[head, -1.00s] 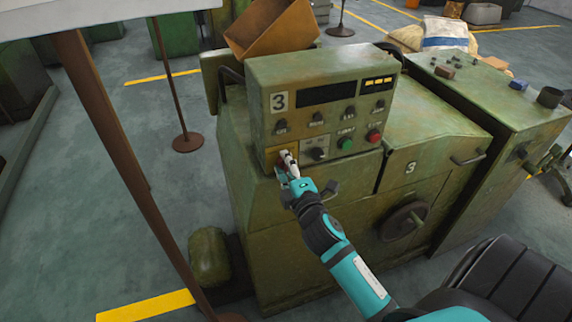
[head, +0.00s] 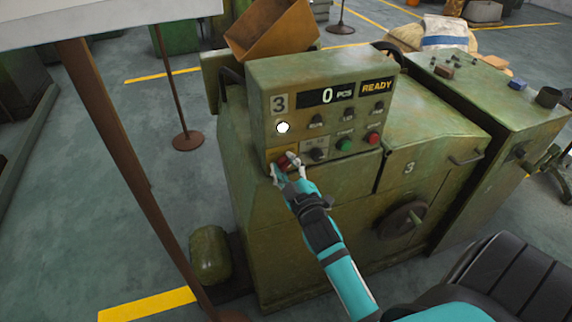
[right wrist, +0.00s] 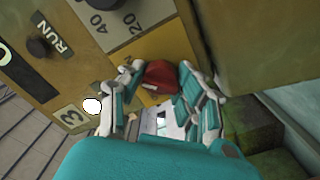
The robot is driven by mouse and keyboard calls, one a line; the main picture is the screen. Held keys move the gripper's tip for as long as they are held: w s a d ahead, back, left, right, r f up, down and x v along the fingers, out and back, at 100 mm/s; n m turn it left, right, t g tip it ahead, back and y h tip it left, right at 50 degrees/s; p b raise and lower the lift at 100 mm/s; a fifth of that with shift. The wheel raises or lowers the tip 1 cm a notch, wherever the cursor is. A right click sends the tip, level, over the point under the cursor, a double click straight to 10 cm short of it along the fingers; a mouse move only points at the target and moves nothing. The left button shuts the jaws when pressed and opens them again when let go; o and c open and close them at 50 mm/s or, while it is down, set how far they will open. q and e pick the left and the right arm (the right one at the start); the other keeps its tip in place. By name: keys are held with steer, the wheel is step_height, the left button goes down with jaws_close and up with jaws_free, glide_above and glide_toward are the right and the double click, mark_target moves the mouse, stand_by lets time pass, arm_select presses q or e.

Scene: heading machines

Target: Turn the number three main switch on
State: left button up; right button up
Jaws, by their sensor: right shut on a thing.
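The number three machine has a green control panel (head: 260,90) marked "3". Its main switch, a red knob (head: 283,160) on a yellow plate, is at the panel's lower left. My right gripper (head: 282,168) is at this knob. In the right wrist view the fingers of my right gripper (right wrist: 161,84) sit on both sides of the red knob (right wrist: 160,72), shut on it. The panel display (head: 335,95) reads "0 PCS" and "READY", and a white lamp (head: 283,127) above the knob glows. My left gripper is not in view.
Black knobs, a green button (head: 344,145) and a red button (head: 374,138) lie right of the switch. A handwheel (head: 401,222) is on the machine front. A brown post (head: 110,140) stands at the left. A second green cabinet (head: 480,85) stands at the right.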

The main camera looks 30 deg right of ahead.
steer(key=shift+f, duration=0.1)
stand_by(0.4)
steer(key=o, duration=1.2)
steer(key=shift+c, duration=0.2)
steer(key=v, duration=1.2)
steer(key=shift+s, duration=0.1)
